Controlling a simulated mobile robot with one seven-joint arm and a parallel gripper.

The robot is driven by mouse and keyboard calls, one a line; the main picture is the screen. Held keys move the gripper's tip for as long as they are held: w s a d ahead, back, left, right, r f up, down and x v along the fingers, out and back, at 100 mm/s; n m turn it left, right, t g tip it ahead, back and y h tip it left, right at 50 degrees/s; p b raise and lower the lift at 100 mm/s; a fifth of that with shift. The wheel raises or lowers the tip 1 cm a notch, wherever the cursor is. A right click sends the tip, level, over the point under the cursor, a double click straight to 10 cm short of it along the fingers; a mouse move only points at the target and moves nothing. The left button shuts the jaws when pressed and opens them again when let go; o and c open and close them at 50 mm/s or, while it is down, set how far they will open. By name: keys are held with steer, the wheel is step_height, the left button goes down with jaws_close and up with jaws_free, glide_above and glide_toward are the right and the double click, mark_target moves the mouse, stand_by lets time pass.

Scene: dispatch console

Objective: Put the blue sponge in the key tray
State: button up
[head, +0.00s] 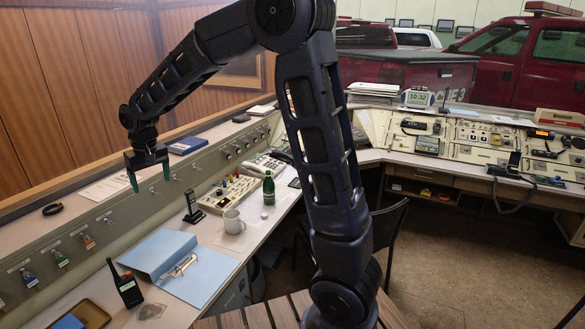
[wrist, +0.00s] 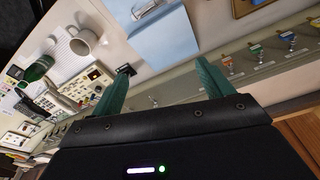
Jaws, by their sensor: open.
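A blue block that looks like the sponge (head: 68,322) lies in a shallow brown tray (head: 96,311), apparently the key tray, at the bottom left of the head view. The frame edge cuts off part of both. The tray also shows at the top of the wrist view (wrist: 243,9), with a bit of blue (wrist: 258,2) in it. My gripper (head: 150,177) is open and empty, its green fingers pointing down, in the air around the left console ledge, well away from the tray. Its fingers also show in the wrist view (wrist: 160,78).
A blue folder (head: 160,252), a black radio (head: 127,287), a white mug (head: 233,222), a green bottle (head: 268,188) and a black handset (head: 193,206) stand or lie on the desk. Several coloured key tags (head: 88,242) hang along the sloped panel. A chair (head: 388,235) stands to the right.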

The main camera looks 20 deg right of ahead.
steer(key=s+d+r+m+t, duration=0.15)
steer(key=d+r, duration=0.25)
steer(key=d, duration=0.8)
steer(key=s+d+r+m, duration=0.1)
steer(key=s+d+r, duration=0.25)
steer(key=d, duration=0.85)
steer(key=s+d+m+t+h, duration=0.1)
steer(key=s+d+m, duration=0.2)
steer(key=s+d, duration=1.3)
steer(key=shift+s+d+f, duration=0.3)
steer(key=shift+s+d, duration=0.05)
steer(key=shift+d, duration=0.6)
